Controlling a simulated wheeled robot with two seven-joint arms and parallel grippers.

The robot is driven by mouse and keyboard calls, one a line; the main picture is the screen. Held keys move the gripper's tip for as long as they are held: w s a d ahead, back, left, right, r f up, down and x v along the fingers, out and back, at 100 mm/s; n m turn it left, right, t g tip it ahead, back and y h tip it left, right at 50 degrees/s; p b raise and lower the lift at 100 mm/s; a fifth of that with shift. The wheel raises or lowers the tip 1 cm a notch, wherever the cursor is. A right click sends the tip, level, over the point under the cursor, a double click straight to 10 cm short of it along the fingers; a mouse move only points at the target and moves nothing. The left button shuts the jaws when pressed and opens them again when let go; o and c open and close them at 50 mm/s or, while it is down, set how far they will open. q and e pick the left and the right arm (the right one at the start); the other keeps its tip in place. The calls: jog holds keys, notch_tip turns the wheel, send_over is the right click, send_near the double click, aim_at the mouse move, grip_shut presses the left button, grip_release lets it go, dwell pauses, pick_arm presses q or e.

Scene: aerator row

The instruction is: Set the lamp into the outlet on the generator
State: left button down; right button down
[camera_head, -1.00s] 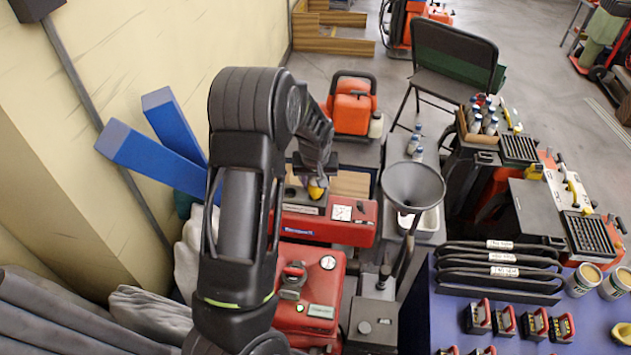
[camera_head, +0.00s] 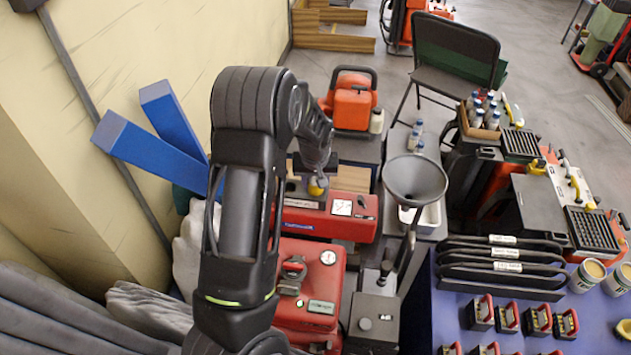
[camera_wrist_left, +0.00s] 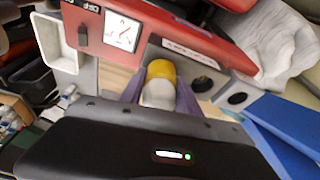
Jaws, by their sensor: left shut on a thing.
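The lamp is a small piece with a yellow end and a whitish body; it shows in the head view (camera_head: 318,186) and the wrist view (camera_wrist_left: 159,82). My left gripper (camera_head: 318,177) is shut on it, with a finger on each side (camera_wrist_left: 160,97). The red generator (camera_head: 298,218) lies below the lamp in the head view. In the wrist view the generator (camera_wrist_left: 215,42) has a grey panel with dark round outlets (camera_wrist_left: 202,84). The lamp is beside these outlets in that picture; whether it touches the panel cannot be told. My right gripper is out of view.
A grey funnel (camera_head: 415,180) stands right of the generator. Blue beams (camera_head: 150,155) lean at the left, also near the panel in the wrist view (camera_wrist_left: 285,125). An orange machine (camera_head: 351,104) stands behind. A blue table (camera_head: 450,310) with several items is at the right.

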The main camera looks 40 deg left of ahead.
pick_arm(q)
jog(key=c, duration=0.8)
grip_release()
jog(key=v, duration=0.7)
jog(key=shift+r, duration=0.35)
